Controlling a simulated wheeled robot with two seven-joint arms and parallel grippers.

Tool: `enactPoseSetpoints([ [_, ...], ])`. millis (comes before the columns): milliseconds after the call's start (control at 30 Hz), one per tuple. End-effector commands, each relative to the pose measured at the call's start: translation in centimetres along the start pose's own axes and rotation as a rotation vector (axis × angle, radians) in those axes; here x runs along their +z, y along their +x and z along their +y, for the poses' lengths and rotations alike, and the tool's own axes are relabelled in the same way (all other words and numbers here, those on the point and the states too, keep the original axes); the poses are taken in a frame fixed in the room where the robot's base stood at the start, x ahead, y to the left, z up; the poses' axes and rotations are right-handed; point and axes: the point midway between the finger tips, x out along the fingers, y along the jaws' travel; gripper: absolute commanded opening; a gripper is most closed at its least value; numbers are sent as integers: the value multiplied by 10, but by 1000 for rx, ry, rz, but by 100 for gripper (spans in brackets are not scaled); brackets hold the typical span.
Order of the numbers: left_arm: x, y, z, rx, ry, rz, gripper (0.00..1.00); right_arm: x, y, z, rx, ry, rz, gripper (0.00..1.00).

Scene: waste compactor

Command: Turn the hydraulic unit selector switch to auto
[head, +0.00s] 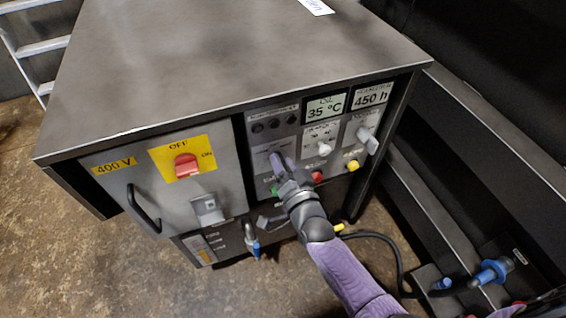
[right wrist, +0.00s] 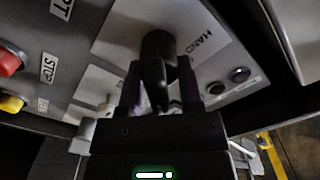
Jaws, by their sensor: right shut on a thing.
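The grey hydraulic unit cabinet (head: 240,50) has a control panel on its front. My right gripper (head: 280,163) reaches up to the panel's left part and covers the switch there in the head view. In the right wrist view a dark selector knob (right wrist: 158,62) stands on a light plate (right wrist: 122,40) with the word HAND readable beside it. My right gripper (right wrist: 159,92) is shut on this knob, with a finger on each side. The rest of the plate's lettering is hidden, so the setting cannot be told. My left gripper is not in view.
A white knob (head: 324,148), a grey lever knob (head: 368,140), a red button (head: 318,177) and a yellow button (head: 352,166) sit close to the right. A red main switch (head: 186,166) at OFF and a black door handle (head: 143,208) are on the left.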

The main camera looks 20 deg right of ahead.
Motion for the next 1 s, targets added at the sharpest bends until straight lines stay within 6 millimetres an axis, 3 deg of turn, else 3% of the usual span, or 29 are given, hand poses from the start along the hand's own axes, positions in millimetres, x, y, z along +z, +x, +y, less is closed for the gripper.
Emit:
enactPoseSetpoints([
  [633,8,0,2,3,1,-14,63,2,-1,2,3,53,-5,0],
  [667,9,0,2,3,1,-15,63,2,-1,2,3,53,-6,48],
  [700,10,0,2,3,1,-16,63,2,-1,2,3,53,-6,54],
  [1000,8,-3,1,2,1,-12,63,0,-5,0,2,51,-3,54],
])
